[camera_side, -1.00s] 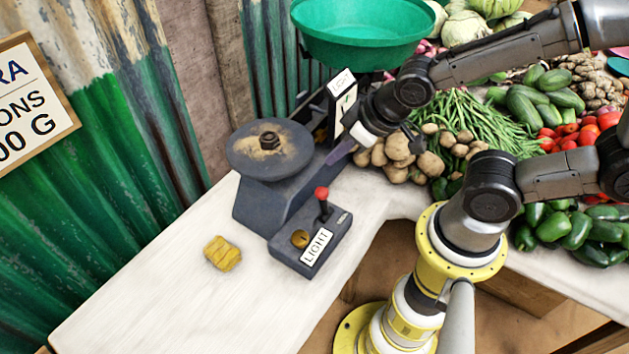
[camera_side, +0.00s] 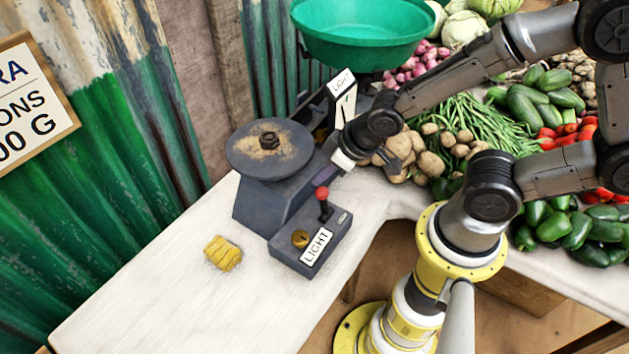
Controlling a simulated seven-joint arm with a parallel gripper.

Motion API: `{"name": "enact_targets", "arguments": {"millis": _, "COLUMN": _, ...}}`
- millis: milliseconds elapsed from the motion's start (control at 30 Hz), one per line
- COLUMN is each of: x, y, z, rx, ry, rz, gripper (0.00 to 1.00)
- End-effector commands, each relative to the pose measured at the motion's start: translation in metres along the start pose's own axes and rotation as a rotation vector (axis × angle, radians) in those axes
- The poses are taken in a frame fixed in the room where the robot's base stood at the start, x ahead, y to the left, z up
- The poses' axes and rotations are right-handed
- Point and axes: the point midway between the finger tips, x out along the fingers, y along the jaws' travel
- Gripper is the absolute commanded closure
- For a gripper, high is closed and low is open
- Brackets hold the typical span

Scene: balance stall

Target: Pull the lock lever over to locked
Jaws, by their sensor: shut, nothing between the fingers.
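The lock lever (camera_side: 322,199) is a short dark stem with a red knob. It stands on the low front box of the dark balance (camera_side: 285,205), roughly upright in this view.
A dark round plate (camera_side: 269,149) tops the balance, and a green pan (camera_side: 362,32) stands behind. A white dial panel (camera_side: 344,100) rises close to my wrist. A yellow block (camera_side: 222,253) lies on the white counter (camera_side: 150,290), whose front left is clear. Potatoes (camera_side: 402,152) lie to the right.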

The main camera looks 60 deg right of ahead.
Motion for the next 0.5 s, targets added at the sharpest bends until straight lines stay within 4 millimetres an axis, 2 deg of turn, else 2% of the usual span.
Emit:
{"name": "enact_targets", "arguments": {"millis": 100, "x": 0.018, "y": 0.0, "z": 0.001, "rx": 0.001, "ry": -0.003, "rz": 0.0, "gripper": 1.0}}
{"name": "enact_targets", "arguments": {"millis": 200, "x": 0.027, "y": 0.0, "z": 0.0, "rx": 0.0, "ry": -0.001, "rz": 0.0, "gripper": 1.0}}
{"name": "enact_targets", "arguments": {"millis": 500, "x": 0.038, "y": 0.0, "z": 0.0, "rx": 0.001, "ry": 0.001, "rz": 0.0, "gripper": 1.0}}
